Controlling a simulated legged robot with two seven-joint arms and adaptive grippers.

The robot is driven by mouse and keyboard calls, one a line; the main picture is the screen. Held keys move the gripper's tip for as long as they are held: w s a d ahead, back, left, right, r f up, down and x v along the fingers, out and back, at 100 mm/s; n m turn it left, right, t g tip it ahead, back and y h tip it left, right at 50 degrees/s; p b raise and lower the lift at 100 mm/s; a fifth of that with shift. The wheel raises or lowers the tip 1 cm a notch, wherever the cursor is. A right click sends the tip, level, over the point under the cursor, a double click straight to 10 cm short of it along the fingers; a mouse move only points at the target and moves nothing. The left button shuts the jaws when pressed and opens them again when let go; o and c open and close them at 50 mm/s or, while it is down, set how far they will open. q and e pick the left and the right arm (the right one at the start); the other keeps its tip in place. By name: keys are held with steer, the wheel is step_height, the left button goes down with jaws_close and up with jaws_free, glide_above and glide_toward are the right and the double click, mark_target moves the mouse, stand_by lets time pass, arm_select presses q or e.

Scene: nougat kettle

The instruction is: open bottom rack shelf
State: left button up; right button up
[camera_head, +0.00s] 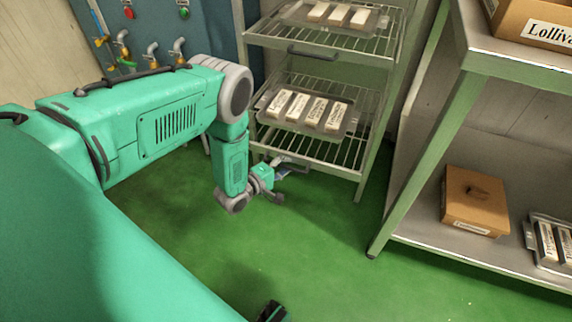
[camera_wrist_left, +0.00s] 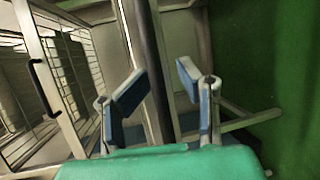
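The metal rack (camera_head: 372,130) stands at the upper middle of the head view with wire shelves. Its lower visible shelf (camera_head: 350,150) holds a tray of labelled bars and has a handle (camera_head: 291,158) at its front edge, partly hidden by my gripper. My left gripper (camera_head: 281,184) is low in front of this shelf, close to the handle; contact cannot be told. In the left wrist view its blue-padded fingers (camera_wrist_left: 161,72) are apart, with a dark bar behind the gap. A black handle (camera_wrist_left: 42,88) on a wire shelf is left of the fingers.
The upper shelf (camera_head: 375,45) has its own handle (camera_head: 313,52) and a tray. A green-legged table (camera_head: 440,140) stands right, with a cardboard box (camera_head: 474,200) on its lower shelf. Valves (camera_head: 150,50) line the back left. The green floor (camera_head: 320,250) is clear.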

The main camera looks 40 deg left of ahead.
arm_select(q)
steer(key=v, duration=1.2)
